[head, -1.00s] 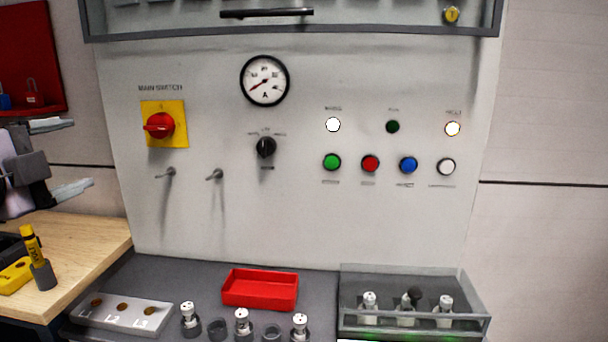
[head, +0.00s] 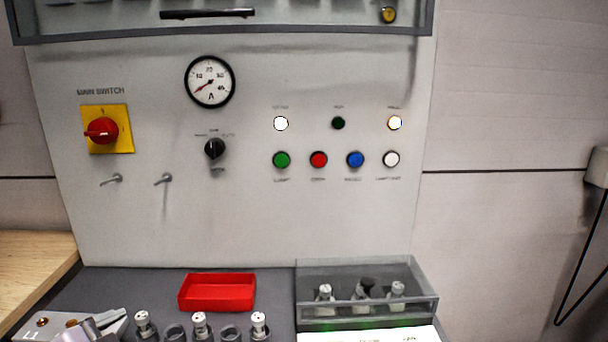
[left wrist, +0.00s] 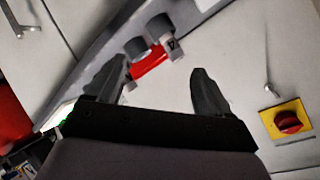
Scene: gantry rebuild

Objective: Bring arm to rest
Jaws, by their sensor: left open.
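My left gripper (left wrist: 160,88) shows in the left wrist view with its two dark fingers spread apart and nothing between them. Beyond the fingers are the panel face and part of the red tray (left wrist: 150,64). In the head view a grey, blurred part of my left arm shows at the bottom left, over the labelled fuse block (head: 43,322); its fingers are not clear there. My right gripper is in neither view.
The panel has a red main switch (head: 102,131), a gauge (head: 210,81), a black selector (head: 214,149) and several buttons. On the grey ledge are the red tray (head: 217,293), several fuses (head: 199,325) and a clear-walled box (head: 367,312). A wooden bench (head: 35,262) is at left.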

